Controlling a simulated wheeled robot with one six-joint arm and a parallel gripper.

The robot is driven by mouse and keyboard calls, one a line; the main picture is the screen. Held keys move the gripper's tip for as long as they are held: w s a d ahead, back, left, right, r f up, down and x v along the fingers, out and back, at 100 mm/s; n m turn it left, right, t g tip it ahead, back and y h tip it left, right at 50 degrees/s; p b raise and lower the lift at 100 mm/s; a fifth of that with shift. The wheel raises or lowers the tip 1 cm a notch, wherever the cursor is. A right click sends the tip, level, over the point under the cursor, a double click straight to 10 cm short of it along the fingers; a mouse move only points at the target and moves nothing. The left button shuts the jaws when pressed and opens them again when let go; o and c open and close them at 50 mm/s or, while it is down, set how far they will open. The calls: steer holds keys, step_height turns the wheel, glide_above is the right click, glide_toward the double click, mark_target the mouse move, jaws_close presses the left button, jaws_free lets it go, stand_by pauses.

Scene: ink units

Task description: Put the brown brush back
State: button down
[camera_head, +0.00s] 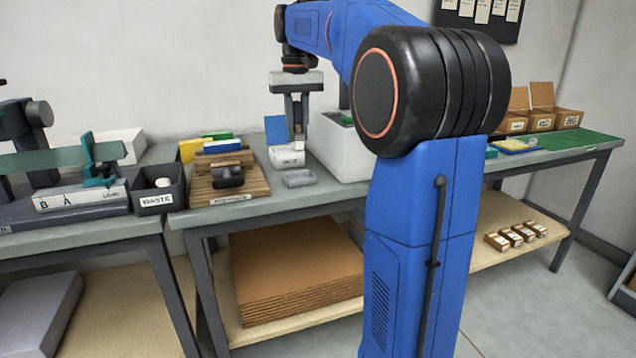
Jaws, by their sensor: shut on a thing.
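My gripper (297,136) points down over the bench, left of my blue arm. It is shut on a small pale thing (299,141), mostly hidden by the fingers. I cannot tell whether this is the brown brush. Just below it is a small white box (287,157) with dark marks on its front. I cannot tell whether the held thing touches the box. A brown wooden rack (247,188) with a front label stands to the left, with a dark object (228,178) on it. No brown brush is clearly recognisable.
A grey dish (298,179) lies in front of the white box. A large white bin (338,158) stands to the right. A black waste bin (157,201) is left of the rack. Yellow (191,150) and blue (222,146) blocks are behind the rack.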

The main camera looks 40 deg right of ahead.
mark_target(299, 147)
step_height(299, 147, down, 5)
steer(key=shift+s+d, duration=0.1)
steer(key=shift+d, duration=0.05)
steer(key=shift+f, duration=2.4)
steer(key=c, duration=1.6)
jaws_free()
steer(key=shift+f, duration=0.1)
step_height(299, 147, up, 12)
steer(key=shift+r, duration=0.15)
